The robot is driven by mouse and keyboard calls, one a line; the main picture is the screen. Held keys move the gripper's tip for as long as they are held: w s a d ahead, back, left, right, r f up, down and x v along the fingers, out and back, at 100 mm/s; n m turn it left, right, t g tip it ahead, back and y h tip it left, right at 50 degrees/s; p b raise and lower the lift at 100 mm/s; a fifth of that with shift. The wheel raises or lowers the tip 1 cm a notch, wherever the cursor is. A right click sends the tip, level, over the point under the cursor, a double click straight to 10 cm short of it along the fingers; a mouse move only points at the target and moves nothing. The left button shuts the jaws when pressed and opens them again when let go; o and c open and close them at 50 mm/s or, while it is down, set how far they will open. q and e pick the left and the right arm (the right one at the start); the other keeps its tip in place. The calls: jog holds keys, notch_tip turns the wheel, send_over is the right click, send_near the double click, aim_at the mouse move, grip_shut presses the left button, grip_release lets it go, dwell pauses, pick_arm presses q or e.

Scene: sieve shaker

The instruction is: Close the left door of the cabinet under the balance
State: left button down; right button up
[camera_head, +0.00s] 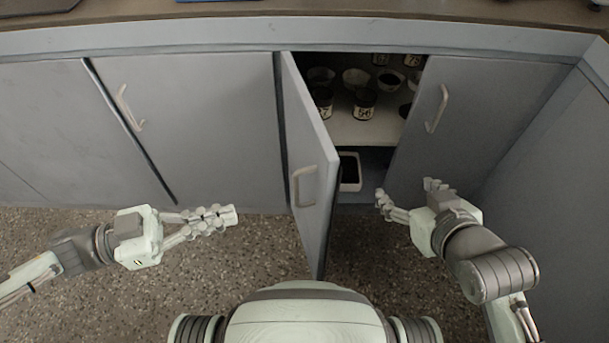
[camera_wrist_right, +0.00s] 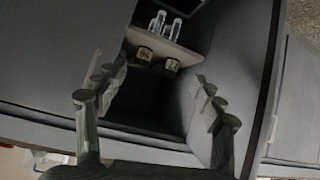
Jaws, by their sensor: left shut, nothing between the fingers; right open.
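The grey left cabinet door (camera_head: 308,150) stands open in the head view, swung out toward me from its left edge. Its outer face, with a pale bar handle (camera_head: 304,186), faces left. The open cabinet shows a white shelf (camera_head: 368,130) with labelled dark jars and bowls. My left gripper (camera_head: 222,219) is shut and empty, left of the door and apart from it. My right gripper (camera_head: 406,190) is open and empty, right of the door in front of the opening. The right wrist view looks between its fingers (camera_wrist_right: 155,80) into the cabinet.
The right door (camera_head: 468,120) appears closed, as does a neighbouring door (camera_head: 195,115) to the left. A white-rimmed tray (camera_head: 350,172) sits low inside the cabinet. The countertop edge (camera_head: 300,12) runs above. The speckled floor (camera_head: 215,270) is clear between my left gripper and the open door.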

pick_arm(q)
send_near(323, 193)
jog(key=x, duration=0.6)
jog(key=shift+w+d, duration=0.1)
jog(key=shift+d, duration=0.3)
pick_arm(e)
jog(key=shift+w+a+r+t+y, duration=0.3)
jog(key=shift+w+a+r+t, duration=0.1)
jog(key=shift+a+r, duration=0.4)
jog(key=shift+d, duration=0.1)
